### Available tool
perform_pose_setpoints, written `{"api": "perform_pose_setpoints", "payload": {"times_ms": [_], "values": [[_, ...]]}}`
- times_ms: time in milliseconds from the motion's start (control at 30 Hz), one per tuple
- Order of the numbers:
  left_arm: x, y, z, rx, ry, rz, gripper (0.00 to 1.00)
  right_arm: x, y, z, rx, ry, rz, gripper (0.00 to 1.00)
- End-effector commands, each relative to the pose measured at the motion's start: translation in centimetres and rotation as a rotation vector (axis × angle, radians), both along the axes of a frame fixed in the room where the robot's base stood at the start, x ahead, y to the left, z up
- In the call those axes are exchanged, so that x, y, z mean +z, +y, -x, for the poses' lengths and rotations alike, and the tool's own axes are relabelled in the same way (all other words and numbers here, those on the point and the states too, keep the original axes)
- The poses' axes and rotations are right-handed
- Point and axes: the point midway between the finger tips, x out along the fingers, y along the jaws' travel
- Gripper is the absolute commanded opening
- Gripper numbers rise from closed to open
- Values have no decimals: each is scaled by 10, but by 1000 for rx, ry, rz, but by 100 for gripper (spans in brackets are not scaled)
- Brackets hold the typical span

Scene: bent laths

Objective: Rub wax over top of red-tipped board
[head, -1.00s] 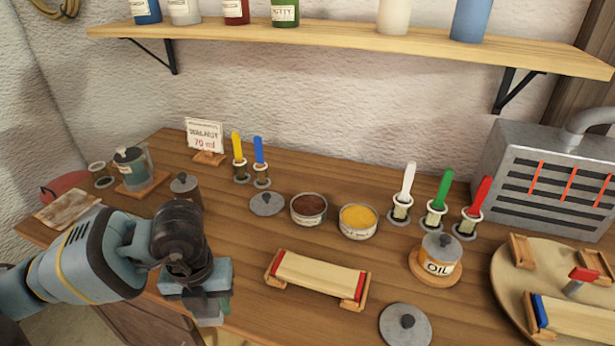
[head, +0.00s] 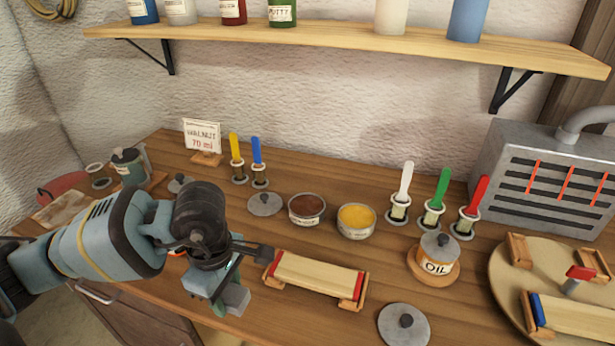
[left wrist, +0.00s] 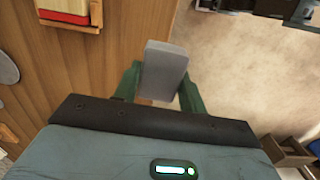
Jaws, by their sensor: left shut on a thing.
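The red-tipped board (head: 318,273) is a pale lath with red ends, lying on two wooden rests near the middle of the bench. Part of it also shows at the top left of the left wrist view (left wrist: 66,6). My left gripper (head: 224,294) is to the left of the board, near the bench's front edge, and apart from it. It is shut on a small grey block (left wrist: 166,62), seen between its green fingers. An open tin of yellow wax (head: 356,217) and an open tin of brown wax (head: 307,206) stand behind the board.
Colored brushes in holders stand further back. A round wooden board (head: 505,270) with a blue-tipped lath (head: 570,318) is at the right. A shelf (head: 330,38) hangs above.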

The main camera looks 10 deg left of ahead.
Motion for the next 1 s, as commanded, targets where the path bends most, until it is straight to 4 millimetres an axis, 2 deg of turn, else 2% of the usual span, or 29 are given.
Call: {"api": "perform_pose_setpoints", "payload": {"times_ms": [400, 600, 800, 1000], "values": [[11, -11, -10, -839, -18, -8, 23, 0, -1, 0, 4, 0, 4, 36], [16, -15, -13, -1203, -22, -13, 23, 0, -1, 0, 4, 0, 4, 36], [19, -17, -15, -1424, -21, -15, 23, 0, 0, 0, 1, 0, 1, 36], [19, -18, -16, -1487, -20, -15, 23, 0, 1, 0, -2, -1, -2, 36]]}}
